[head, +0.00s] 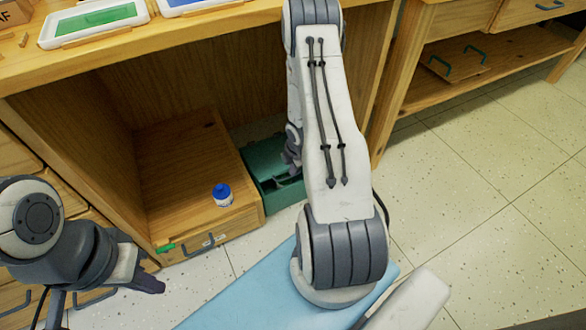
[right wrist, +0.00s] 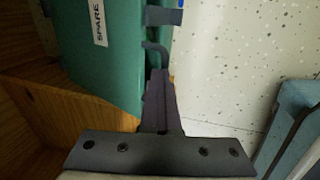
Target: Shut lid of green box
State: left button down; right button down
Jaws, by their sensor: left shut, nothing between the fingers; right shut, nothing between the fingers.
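The green box (head: 280,197) sits on the floor, just right of the wooden drawer unit, under the worktop. My right arm hides part of it, and I cannot tell the lid's exact angle. In the right wrist view a green face of the box (right wrist: 110,75) carries a white SPARE label, with dark handle-like parts on its right side. My right gripper (head: 291,158) is shut and empty at the box; in the right wrist view its fingers (right wrist: 159,100) are beside the green face, contact unclear. My left gripper (head: 152,286) is shut and empty, low at the left, apart from the box.
A wooden worktop (head: 200,42) overhangs the box and holds trays, including a green-filled one (head: 95,22). Open speckled floor (head: 480,190) lies to the right, beside a wooden shelf unit (head: 490,60).

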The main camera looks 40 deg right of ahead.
dwell(0.8)
jog(key=c, duration=0.9)
grip_release()
jog(key=p+v, duration=0.5)
jog(key=v, duration=0.5)
jog(key=shift+r+p, duration=0.2)
jog(key=shift+p, duration=0.1)
